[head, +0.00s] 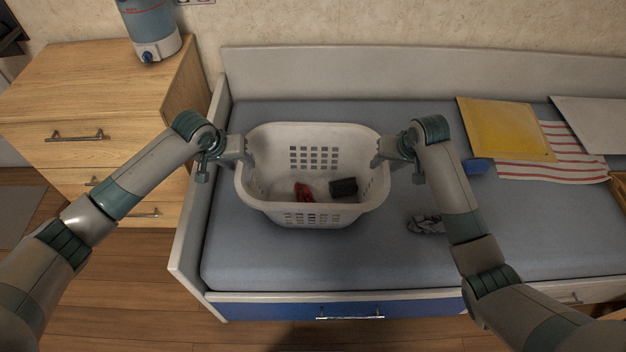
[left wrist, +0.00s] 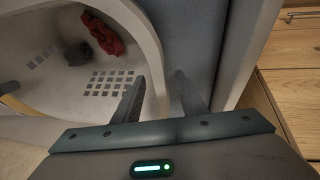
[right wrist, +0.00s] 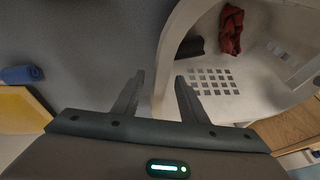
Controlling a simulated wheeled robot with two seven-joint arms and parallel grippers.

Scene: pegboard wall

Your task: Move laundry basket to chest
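The white laundry basket (head: 315,215) stands upright on the blue mattress of the bed, with a red cloth (head: 303,192) and a dark cloth (head: 343,187) inside. My left gripper (head: 246,160) is at its left rim, fingers apart; in the left wrist view the rim (left wrist: 152,60) lies between the open fingers (left wrist: 158,90). My right gripper (head: 378,160) is at the right rim; in the right wrist view its open fingers (right wrist: 155,92) have the rim (right wrist: 168,60) between them. Gaps show beside the rim. The wooden chest (head: 90,85) stands at the left.
A blue-and-white water container (head: 150,30) stands on the chest's back right; its front top is clear. The bed's raised end board (head: 195,190) lies between basket and chest. A crumpled cloth (head: 425,224), yellow folder (head: 508,128) and striped cloth (head: 560,165) lie right.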

